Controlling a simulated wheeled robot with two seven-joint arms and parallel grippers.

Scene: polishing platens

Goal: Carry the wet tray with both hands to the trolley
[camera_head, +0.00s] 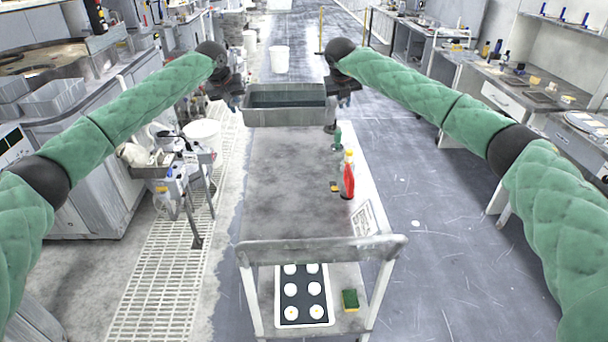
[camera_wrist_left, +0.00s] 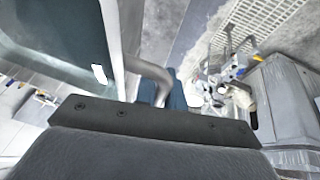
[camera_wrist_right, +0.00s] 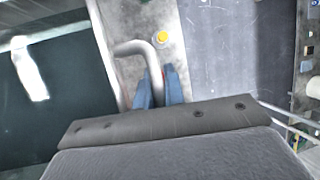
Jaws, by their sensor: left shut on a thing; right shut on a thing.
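The grey tray (camera_head: 285,118) with a dark inside is level at the far end of the trolley (camera_head: 290,190). I cannot tell whether it rests on the trolley top or hangs just above it. My left gripper (camera_head: 235,100) is shut on the tray's left handle; in the left wrist view the bent handle (camera_wrist_left: 150,72) runs into the blue fingers (camera_wrist_left: 165,95). My right gripper (camera_head: 342,98) is shut on the right handle (camera_wrist_right: 135,48), with its blue fingers (camera_wrist_right: 158,90) around it. The dark tray inside (camera_wrist_right: 45,85) shows a bright reflection.
A red bottle (camera_head: 348,178), a green bottle (camera_head: 337,138) and a small yellow item (camera_head: 335,186) stand along the trolley's right edge. The lower shelf holds a dark plate with white discs (camera_head: 303,295) and a sponge (camera_head: 350,299). The trolley's middle and near top are clear. Benches line both sides.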

